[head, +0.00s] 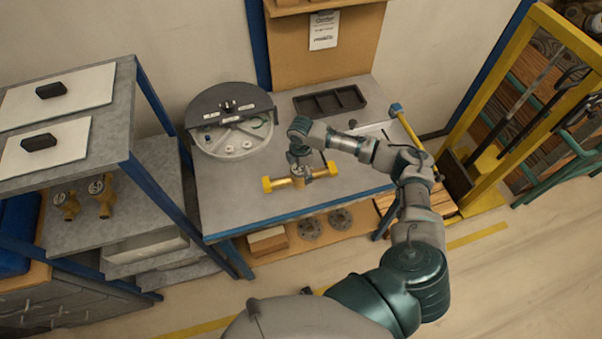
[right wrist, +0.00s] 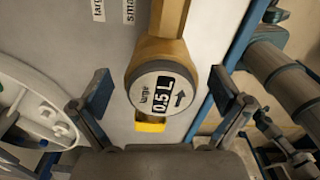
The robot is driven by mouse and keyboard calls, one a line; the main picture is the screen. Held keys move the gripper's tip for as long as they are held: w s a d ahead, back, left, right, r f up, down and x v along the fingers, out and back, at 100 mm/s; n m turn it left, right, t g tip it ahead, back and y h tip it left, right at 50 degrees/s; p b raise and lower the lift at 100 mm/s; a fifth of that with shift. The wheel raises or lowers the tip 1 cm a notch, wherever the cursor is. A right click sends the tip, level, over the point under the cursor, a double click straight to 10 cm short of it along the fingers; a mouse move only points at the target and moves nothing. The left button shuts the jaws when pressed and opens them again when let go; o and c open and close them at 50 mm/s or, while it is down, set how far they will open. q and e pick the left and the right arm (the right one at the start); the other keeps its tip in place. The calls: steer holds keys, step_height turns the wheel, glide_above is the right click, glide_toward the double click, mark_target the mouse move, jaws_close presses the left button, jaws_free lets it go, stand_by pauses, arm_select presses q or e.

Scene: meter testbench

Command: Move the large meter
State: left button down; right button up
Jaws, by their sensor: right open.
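The large meter (head: 284,183) is a brass body with yellow ends, lying across the workbench top near its front. In the right wrist view its round face (right wrist: 160,97) reads "large" and "0.5 L" with an arrow. My right gripper (head: 300,158) is above the meter and hides part of its middle in the head view. In the right wrist view the right gripper (right wrist: 157,92) is open, with one finger on each side of the meter's face. Neither finger visibly grips it. My left gripper is not in view.
A round grey device with a dark cover (head: 229,137) stands on the bench's left. A dark divided tray (head: 330,101) lies at the back. Two smaller brass meters (head: 103,194) sit on the left shelf unit. A yellow rack (head: 520,90) stands right of the bench.

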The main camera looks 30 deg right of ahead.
steer(key=shift+a+f, duration=0.15)
steer(key=shift+f, duration=1.45)
steer(key=c, duration=1.8)
steer(key=shift+c, duration=0.3)
